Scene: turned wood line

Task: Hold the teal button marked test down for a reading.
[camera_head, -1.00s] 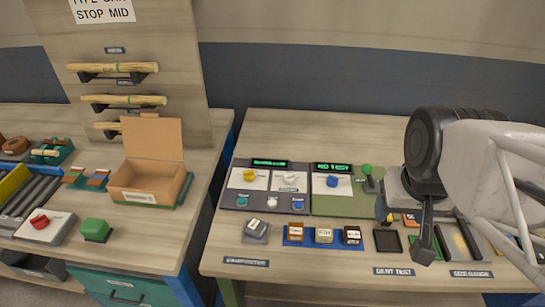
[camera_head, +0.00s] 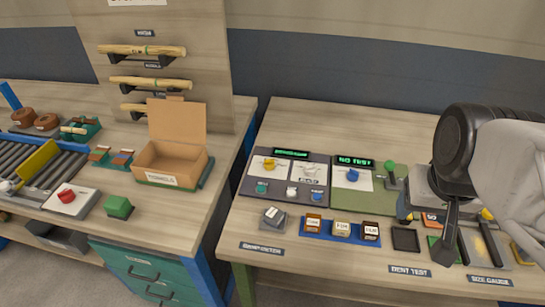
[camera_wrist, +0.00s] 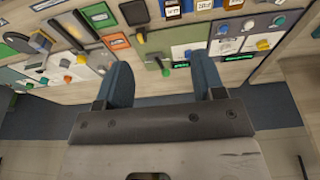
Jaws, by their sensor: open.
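The teal button (camera_head: 262,188) is on the grey panel (camera_head: 245,190) at the left of the bench top, beside a white button (camera_head: 291,191) and a blue button (camera_head: 317,195). Its lettering is too small to read. In the wrist view the same teal button (camera_wrist: 279,20) shows at the upper right, beyond my fingers. My gripper (camera_head: 447,240) hangs over the right part of the bench, well to the right of the panel. In the wrist view my gripper (camera_wrist: 163,82) is open, with nothing between its two fingers.
A lit display (camera_head: 291,153) tops the panel, with yellow and white knobs below. To its right is a green panel (camera_head: 385,205) with a blue knob and a green-topped lever. Small blocks sit on a blue tray (camera_head: 327,233) in front. A cardboard box (camera_head: 165,180) stands on the left bench.

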